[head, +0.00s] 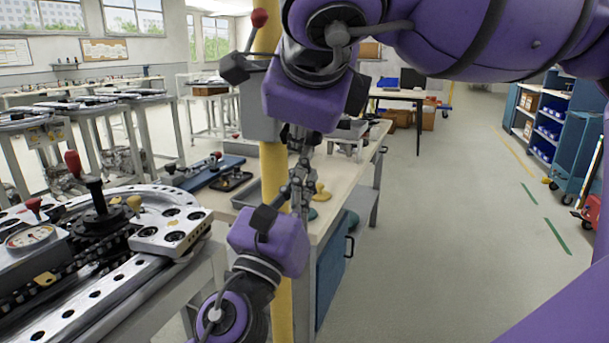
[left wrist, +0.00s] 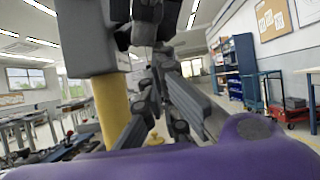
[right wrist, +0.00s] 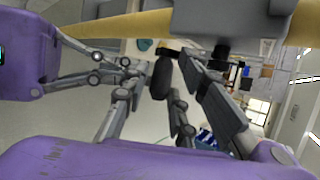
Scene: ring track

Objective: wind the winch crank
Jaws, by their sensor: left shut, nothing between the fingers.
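The winch is a grey box (head: 258,118) on a yellow post (head: 281,305). It also shows in the left wrist view (left wrist: 85,38) and the right wrist view (right wrist: 225,18). A dark rounded grip (right wrist: 161,80), which looks like the crank's handle, lies between the right gripper's fingers in the right wrist view. My right gripper (head: 300,155) points down beside the winch. Whether its fingers press on the grip is unclear. My left gripper (head: 297,188) points up from below, close to the right one; it is shut and empty. The crank arm is mostly hidden by the grippers.
A red-knobbed lever (head: 259,18) stands above the winch box. A metal ring track with a gauge (head: 30,237) is at the left. A workbench (head: 335,205) with trays stands just behind the post. The floor at the right (head: 460,220) is clear.

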